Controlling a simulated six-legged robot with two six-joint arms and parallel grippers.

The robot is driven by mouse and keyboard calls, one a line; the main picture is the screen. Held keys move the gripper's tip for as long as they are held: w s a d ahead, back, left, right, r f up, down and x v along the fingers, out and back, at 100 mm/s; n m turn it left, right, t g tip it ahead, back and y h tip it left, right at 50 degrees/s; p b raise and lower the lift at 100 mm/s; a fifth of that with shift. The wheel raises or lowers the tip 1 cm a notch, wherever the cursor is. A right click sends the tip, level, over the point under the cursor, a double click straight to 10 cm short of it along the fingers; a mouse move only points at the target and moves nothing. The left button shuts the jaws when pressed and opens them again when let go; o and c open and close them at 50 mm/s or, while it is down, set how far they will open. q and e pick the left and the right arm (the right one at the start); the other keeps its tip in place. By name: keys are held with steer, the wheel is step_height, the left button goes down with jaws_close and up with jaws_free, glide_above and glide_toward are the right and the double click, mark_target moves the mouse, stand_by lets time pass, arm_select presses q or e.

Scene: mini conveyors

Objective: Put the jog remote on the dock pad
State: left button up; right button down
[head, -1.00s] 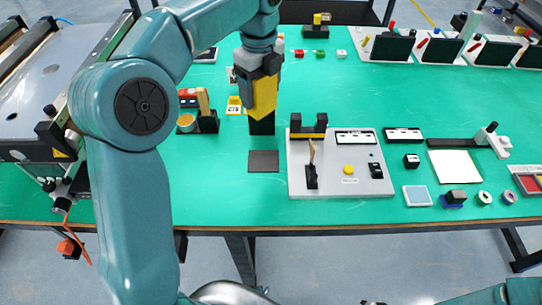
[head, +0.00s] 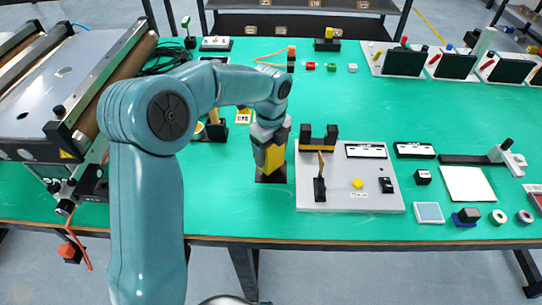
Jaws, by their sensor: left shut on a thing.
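The jog remote (head: 269,157), a yellow block with dark parts, is in my left gripper (head: 269,133). The gripper points down and is shut on the remote's upper part. The dock pad (head: 276,179), a dark flat square on the green table, lies directly below the remote. The remote covers most of the pad. I cannot tell whether the remote's bottom touches the pad or hangs just above it. My right gripper is not in view.
A grey control panel (head: 390,203) with a lever and a yellow button stands close to the right of the pad. A large roller machine (head: 55,85) fills the left. The green table in front of the pad (head: 240,220) is clear.

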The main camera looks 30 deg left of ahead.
arm_select(q)
steer(key=shift+f, duration=1.2)
steer(key=shift+f, duration=0.1)
steer(key=o, duration=1.3)
steer(key=shift+c, duration=0.2)
steer(key=shift+w+r, duration=0.1)
steer(key=shift+r, duration=0.2)
step_height(320, 180, up, 12)
steer(key=shift+f+p, duration=0.1)
steer(key=shift+p, duration=0.45)
